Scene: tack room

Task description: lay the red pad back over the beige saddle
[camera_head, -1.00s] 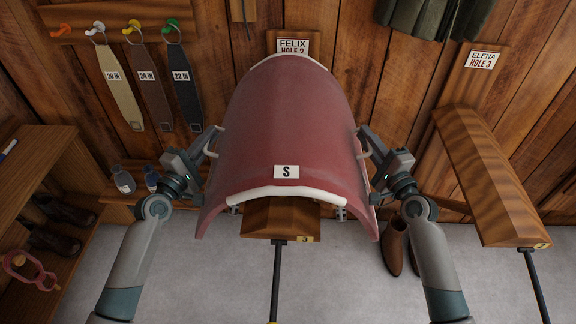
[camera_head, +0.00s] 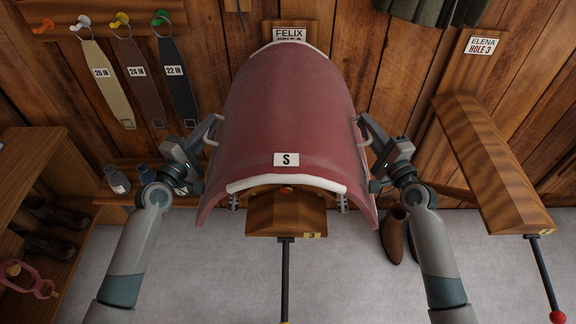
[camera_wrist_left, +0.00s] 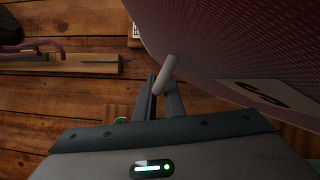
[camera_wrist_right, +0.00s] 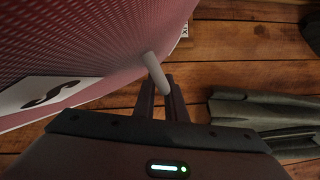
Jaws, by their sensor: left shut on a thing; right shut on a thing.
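The red pad (camera_head: 285,110) is arched, with white trim and an "S" label. It hangs between my grippers above the wooden rack (camera_head: 288,222) marked 3, under the FELIX sign. My left gripper (camera_head: 211,132) is shut on the white handle at the pad's left side. That handle shows in the left wrist view (camera_wrist_left: 166,72). My right gripper (camera_head: 364,132) is shut on the right handle, which shows in the right wrist view (camera_wrist_right: 154,70). I cannot make out the beige saddle; the pad hides most of what is under it. I cannot tell whether the pad touches anything below.
An empty wooden rack (camera_head: 490,165) under the ELENA sign stands at the right. Brown boots (camera_head: 394,235) stand on the floor. Straps (camera_head: 176,85) hang from hooks at the left. Bottles (camera_head: 117,180) stand on a low shelf; a wooden cabinet (camera_head: 40,165) is at far left.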

